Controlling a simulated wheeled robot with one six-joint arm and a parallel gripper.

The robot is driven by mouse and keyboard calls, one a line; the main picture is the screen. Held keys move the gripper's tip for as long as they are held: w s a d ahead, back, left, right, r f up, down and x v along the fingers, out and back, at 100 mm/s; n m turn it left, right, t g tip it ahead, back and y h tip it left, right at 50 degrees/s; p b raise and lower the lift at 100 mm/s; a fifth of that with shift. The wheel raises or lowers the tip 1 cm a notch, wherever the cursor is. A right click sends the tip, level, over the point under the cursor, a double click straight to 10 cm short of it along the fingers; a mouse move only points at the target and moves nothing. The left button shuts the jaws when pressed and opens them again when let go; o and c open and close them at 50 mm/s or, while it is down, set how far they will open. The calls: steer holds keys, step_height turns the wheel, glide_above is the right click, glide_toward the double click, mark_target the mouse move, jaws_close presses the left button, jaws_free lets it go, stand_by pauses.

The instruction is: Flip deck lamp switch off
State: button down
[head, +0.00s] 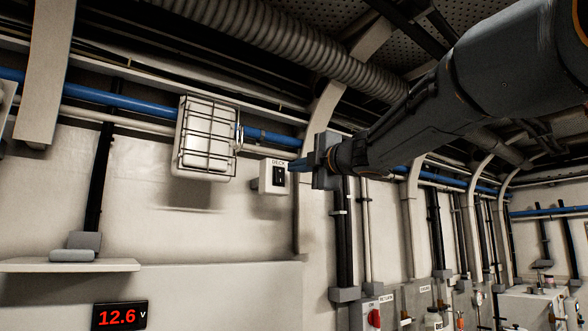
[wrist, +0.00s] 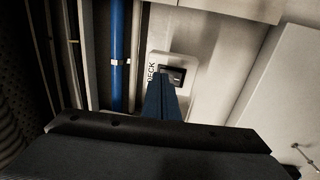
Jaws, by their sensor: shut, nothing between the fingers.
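The deck lamp switch (head: 278,176) is a black rocker in a small white box labelled DECK, on the wall right of the caged lamp. It also shows in the wrist view (wrist: 175,76), partly hidden behind my fingertips. My gripper (head: 291,167) is shut and empty. Its blue fingertips are right in front of the switch box, at the rocker's right side in the head view. I cannot tell whether they touch it. The deck lamp (head: 205,138) is a white rectangular fixture behind a wire cage. It looks bright, but I cannot tell whether it is lit.
A blue pipe (head: 120,101) runs along the wall behind the lamp and switch. A ribbed duct (head: 270,35) hangs overhead. A shelf (head: 70,265) stands out at the lower left above a red 12.6 V display (head: 119,316). Vertical dark pipes (head: 343,245) stand below my wrist.

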steer(key=s+d+r+b, duration=0.1)
steer(key=s+d+b, duration=0.1)
steer(key=s+d, duration=0.3)
steer(key=s, duration=0.4)
steer(key=shift+d+r, duration=0.2)
steer(key=shift+d, duration=0.15)
